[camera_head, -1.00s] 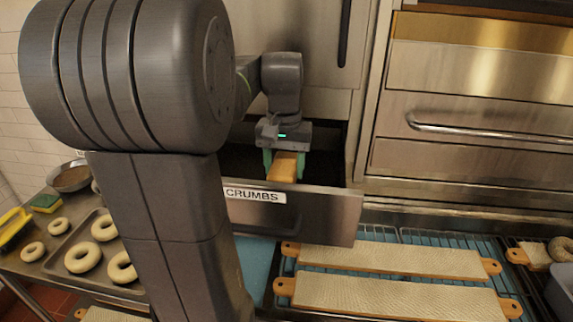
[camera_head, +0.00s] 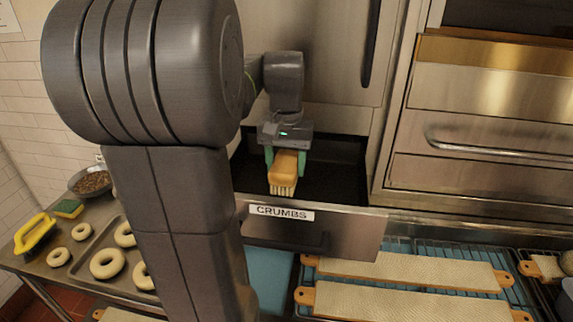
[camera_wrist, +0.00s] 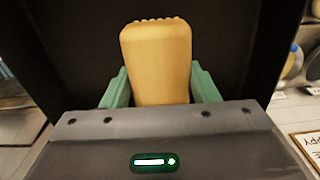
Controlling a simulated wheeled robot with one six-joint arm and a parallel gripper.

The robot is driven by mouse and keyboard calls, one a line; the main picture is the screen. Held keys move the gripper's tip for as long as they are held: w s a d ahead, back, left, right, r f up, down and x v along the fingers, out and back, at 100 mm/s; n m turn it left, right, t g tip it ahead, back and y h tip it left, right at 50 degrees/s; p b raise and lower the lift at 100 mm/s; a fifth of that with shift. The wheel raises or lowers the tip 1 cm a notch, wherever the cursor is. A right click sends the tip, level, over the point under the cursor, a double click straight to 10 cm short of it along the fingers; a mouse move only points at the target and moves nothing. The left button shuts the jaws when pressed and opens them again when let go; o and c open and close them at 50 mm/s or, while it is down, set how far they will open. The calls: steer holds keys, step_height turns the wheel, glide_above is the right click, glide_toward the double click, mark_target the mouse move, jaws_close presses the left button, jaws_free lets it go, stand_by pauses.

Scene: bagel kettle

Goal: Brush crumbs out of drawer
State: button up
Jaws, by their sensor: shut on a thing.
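The crumb drawer (camera_head: 350,232), labelled CRUMBS, is pulled out below a steel cabinet front, and its inside looks dark. My gripper (camera_head: 285,160) is shut on a wooden brush (camera_head: 284,168) with pale bristles. The brush is over the drawer's opening near the front wall, bristles toward the front. In the wrist view the brush's wooden body (camera_wrist: 157,62) stands between the green fingers. I cannot make out crumbs in the drawer or tell whether the bristles touch it. My arm hides part of the drawer's left side.
Bagel boards (camera_head: 405,268) lie on a wire rack at the lower right. At the left, a steel table holds a tray of bagels (camera_head: 108,263), a bowl (camera_head: 91,182), a sponge (camera_head: 68,208) and a yellow-handled tool (camera_head: 34,233). Oven doors (camera_head: 490,140) stand at right.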

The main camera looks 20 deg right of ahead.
steer(key=shift+r+p, duration=0.7)
steer(key=shift+r, duration=1.2)
